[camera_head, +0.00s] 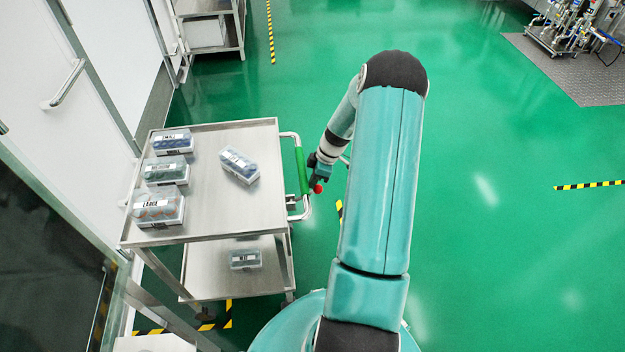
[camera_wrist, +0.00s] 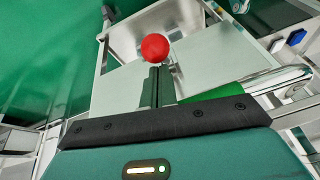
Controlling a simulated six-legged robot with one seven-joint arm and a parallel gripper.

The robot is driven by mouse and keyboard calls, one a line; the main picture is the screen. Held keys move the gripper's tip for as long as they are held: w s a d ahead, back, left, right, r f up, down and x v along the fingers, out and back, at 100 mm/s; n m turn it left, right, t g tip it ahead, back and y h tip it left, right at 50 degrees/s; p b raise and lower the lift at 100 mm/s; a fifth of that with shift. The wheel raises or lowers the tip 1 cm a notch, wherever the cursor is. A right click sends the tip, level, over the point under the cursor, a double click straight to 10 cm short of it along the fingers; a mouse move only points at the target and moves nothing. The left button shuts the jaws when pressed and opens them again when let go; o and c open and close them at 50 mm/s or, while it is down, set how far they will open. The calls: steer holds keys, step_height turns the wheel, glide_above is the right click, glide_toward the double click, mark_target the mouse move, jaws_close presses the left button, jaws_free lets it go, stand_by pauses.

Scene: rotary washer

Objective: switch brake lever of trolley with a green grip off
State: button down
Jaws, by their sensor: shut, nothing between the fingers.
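The steel trolley (camera_head: 215,135) stands at the left with a green grip (camera_head: 301,170) on the handle at its right side. A round red knob (camera_head: 318,188) shows just right of the handle, by my gripper (camera_head: 318,170). In the wrist view my gripper (camera_wrist: 158,72) is shut, its dark fingers together and pointing at the red knob (camera_wrist: 155,47). I cannot tell whether they touch the knob. The green grip (camera_wrist: 215,101) lies just right of the fingers, partly hidden behind my gripper's body. The lever's stem is mostly hidden.
Several clear boxes, one of them a box with orange contents (camera_head: 157,207), stand on the trolley's top. Another box (camera_head: 245,259) is on its lower shelf. A white wall with a door handle (camera_head: 65,84) borders the left. Green floor (camera_head: 500,230) is free at the right.

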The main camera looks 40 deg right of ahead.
steer(key=shift+s+d+f, duration=0.1)
steer(key=shift+s+d+f+t+y, duration=0.5)
steer(key=shift+d+f+t+y, duration=0.1)
steer(key=shift+d+f+y, duration=0.25)
step_height(320, 180, down, 12)
steer(key=s+d+t+y, duration=0.1)
steer(key=t+y, duration=0.2)
steer(key=y, duration=0.3)
steer(key=shift+s+d+f+t, duration=0.2)
steer(key=shift+d+t, duration=0.1)
steer(key=shift+t, duration=0.1)
steer(key=shift+d+r, duration=0.1)
steer(key=shift+r, duration=0.1)
steer(key=shift+d, duration=0.1)
